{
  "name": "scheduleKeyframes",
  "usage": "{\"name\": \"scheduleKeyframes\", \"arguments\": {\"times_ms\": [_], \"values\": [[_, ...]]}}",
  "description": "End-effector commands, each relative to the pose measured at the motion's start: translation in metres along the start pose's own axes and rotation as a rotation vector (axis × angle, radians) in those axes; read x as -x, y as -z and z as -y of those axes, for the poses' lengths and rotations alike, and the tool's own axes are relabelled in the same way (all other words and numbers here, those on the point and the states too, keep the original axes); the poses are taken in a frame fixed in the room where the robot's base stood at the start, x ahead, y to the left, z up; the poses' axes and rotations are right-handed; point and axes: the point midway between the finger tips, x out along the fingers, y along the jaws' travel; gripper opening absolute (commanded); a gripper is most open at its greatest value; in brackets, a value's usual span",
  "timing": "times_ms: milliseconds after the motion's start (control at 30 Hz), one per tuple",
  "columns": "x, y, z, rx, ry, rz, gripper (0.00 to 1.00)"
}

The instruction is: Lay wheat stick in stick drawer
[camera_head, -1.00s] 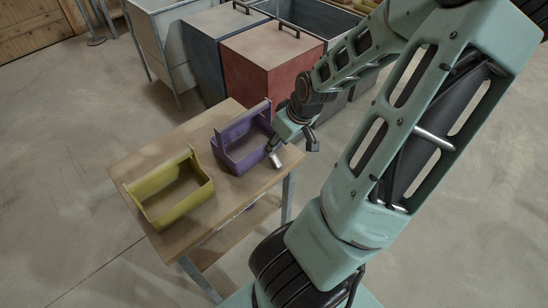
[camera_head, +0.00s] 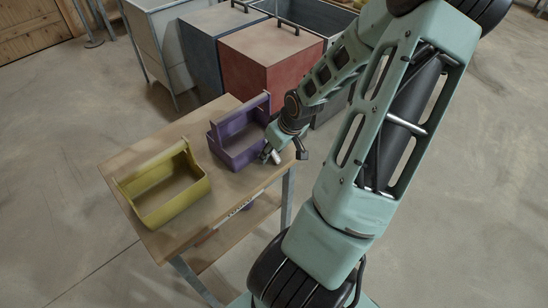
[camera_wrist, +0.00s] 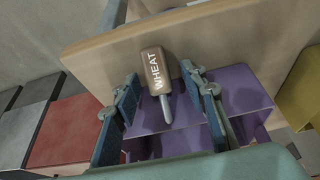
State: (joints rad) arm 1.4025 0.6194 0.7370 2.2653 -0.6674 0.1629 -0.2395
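The wheat stick (camera_wrist: 154,72) has a brown block handle lettered WHEAT and a thin metal shaft. In the wrist view it shows between my two fingers, with visible gaps on both sides. Its handle overlaps the wooden table (camera_head: 150,146) and its shaft overlaps the purple open box (camera_head: 240,152); I cannot tell what supports it. My gripper (camera_head: 284,154) is open at the right end of the purple box, which also shows in the wrist view (camera_wrist: 247,97). A pale label (camera_head: 240,208) sits on the table's front edge; I cannot tell whether a drawer is there.
A yellow open box (camera_head: 165,188) stands left of the purple one on the table. A lower shelf (camera_head: 225,240) lies under the tabletop. A red bin (camera_head: 265,70) and a blue-grey bin (camera_head: 205,70) stand behind. The floor at left is clear.

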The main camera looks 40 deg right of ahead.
Motion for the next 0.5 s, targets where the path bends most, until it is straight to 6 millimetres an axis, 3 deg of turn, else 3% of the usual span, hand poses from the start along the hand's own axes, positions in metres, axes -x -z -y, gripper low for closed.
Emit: {"name": "scheduleKeyframes", "arguments": {"times_ms": [133, 500], "values": [[0.0007, 0.0002, -0.0001, 0.000, 0.000, 0.000, 0.39], [0.0009, 0.0002, 0.0000, 0.000, 0.000, 0.000, 0.00]]}}
